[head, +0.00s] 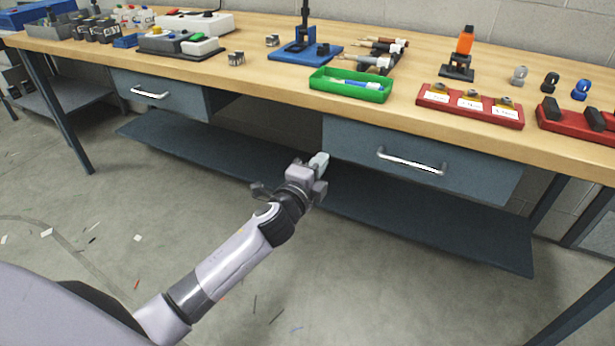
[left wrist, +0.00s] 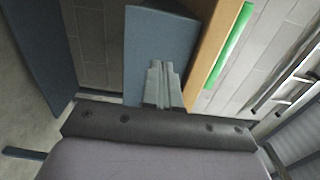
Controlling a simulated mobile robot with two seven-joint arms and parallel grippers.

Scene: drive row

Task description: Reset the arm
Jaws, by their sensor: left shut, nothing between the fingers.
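My left arm reaches up from the lower left of the head view. Its gripper (head: 319,162) is shut and empty, in front of the workbench and below the tabletop edge, close to the left end of the right drawer (head: 430,180). In the left wrist view the two fingers (left wrist: 160,85) are side by side, pointing at the blue-grey drawer. I cannot tell whether the fingertips touch it. My right gripper is in neither view.
The wooden workbench (head: 290,60) carries a green tray (head: 350,85), a red holder (head: 470,105), a blue stand (head: 305,52) and other small parts. A left drawer (head: 160,95) and a lower shelf (head: 230,165) sit beneath. The floor (head: 330,290) in front is clear except for small scraps.

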